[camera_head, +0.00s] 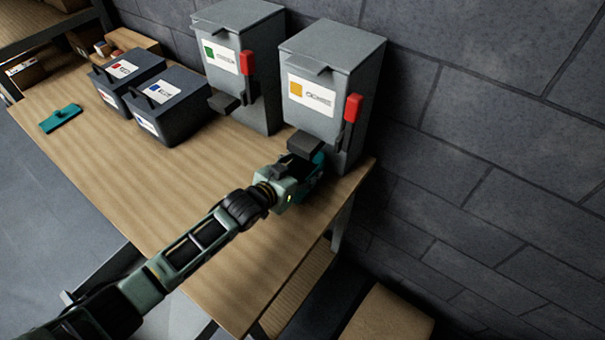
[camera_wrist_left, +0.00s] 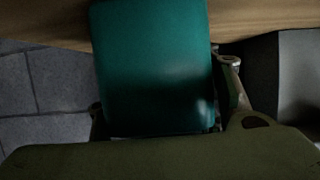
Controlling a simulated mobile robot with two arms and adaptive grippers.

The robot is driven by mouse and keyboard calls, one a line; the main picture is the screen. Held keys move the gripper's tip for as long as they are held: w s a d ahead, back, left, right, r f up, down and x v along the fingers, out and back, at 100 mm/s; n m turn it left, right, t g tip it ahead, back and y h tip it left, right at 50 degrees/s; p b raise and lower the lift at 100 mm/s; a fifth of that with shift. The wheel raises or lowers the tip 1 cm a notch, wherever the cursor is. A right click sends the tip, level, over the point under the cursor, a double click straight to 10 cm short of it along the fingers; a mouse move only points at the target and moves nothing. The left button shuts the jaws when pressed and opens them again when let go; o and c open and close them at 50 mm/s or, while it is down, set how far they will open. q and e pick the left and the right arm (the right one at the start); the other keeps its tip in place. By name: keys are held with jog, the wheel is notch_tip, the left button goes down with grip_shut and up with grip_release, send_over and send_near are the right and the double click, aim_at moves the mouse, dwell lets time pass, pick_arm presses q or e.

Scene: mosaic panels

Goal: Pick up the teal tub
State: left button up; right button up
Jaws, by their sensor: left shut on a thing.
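The teal tub (camera_wrist_left: 152,65) fills the middle of the left wrist view, between the two fingers of my left gripper (camera_wrist_left: 165,118). In the head view only a small teal part of the tub (camera_head: 319,159) shows beyond the gripper. My left gripper (camera_head: 308,172) is shut on the tub, at the foot of the right grey dispenser (camera_head: 322,90), just below its dark spout. I cannot tell whether the tub touches the table. My right gripper is not in view.
The left grey dispenser (camera_head: 236,73) with a red lever stands beside the other. Two dark bins (camera_head: 179,118) and a flat teal tool (camera_head: 61,118) are on the wooden table (camera_head: 150,195). The table's right edge is close to my gripper. The table's middle is clear.

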pick_arm(q)
jog(key=shift+r, duration=0.1)
